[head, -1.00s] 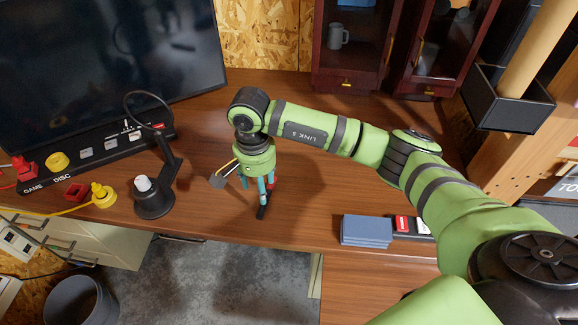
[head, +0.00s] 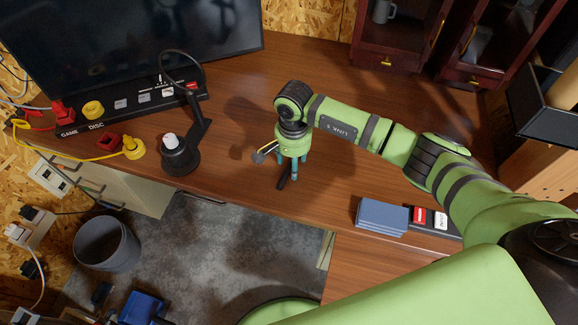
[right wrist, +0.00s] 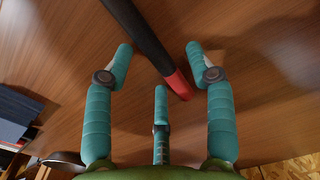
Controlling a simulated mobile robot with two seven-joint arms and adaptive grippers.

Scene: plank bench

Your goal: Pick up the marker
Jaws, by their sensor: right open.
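The marker (right wrist: 152,45) has a black body and a red end and lies on the brown plank bench. In the right wrist view it runs slantwise from the top edge to between my fingers. My right gripper (right wrist: 159,58) points down over it, with its teal fingers spread apart and the red end between them; I see no finger closed on the marker. In the head view the right gripper (head: 291,170) hides most of the marker, and only its dark end (head: 283,183) shows below the fingers. My left gripper is not in view.
A black lamp (head: 178,157) stands left of the gripper. Blue books (head: 382,216) lie to the right near the front edge. A small grey-headed item with a yellow part (head: 262,153) sits close by the gripper. A monitor (head: 130,45) and cabinet (head: 395,50) stand behind.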

